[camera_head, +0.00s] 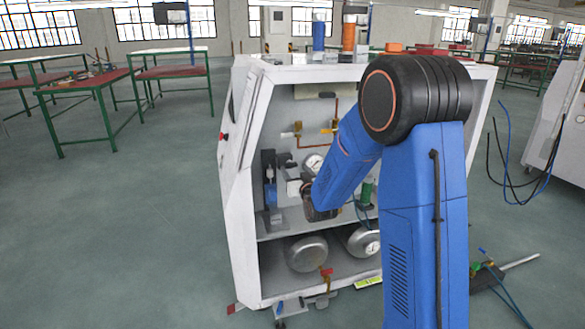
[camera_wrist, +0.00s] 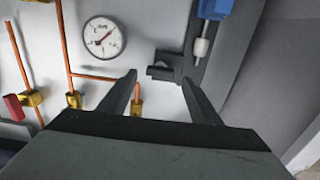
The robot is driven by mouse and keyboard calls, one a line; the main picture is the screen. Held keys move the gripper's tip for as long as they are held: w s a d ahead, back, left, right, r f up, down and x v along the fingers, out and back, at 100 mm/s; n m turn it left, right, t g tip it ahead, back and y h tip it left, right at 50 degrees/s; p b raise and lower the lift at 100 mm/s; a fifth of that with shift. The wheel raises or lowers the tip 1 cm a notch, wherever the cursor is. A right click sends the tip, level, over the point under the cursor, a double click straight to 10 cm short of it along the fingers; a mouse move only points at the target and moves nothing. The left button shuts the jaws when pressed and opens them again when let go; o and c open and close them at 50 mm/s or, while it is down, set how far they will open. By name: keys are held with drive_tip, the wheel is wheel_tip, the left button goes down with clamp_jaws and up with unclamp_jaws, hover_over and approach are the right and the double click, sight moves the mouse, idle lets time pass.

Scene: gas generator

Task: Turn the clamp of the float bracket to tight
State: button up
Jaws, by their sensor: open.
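My gripper (camera_wrist: 160,77) is open, and its two dark fingers reach forward in the wrist view. A small dark grey block, apparently the clamp (camera_wrist: 163,67), shows just beyond and between the fingertips; nothing is held. It adjoins a dark grey upright, apparently the float bracket (camera_wrist: 197,62). A blue part (camera_wrist: 215,9) with a white cylinder (camera_wrist: 201,47) sits on the bracket. In the head view, the dark bracket (camera_head: 268,160) with its blue part (camera_head: 270,193) stands at the left inside the cabinet.
Green-framed tables (camera_head: 85,88) stand behind left.

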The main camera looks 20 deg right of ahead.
sight(292, 165)
drive_tip(key=shift+w, duration=1.8)
drive_tip(key=shift+c, duration=0.4)
drive_tip(key=c, duration=1)
drive_tip(key=shift+o, duration=0.2)
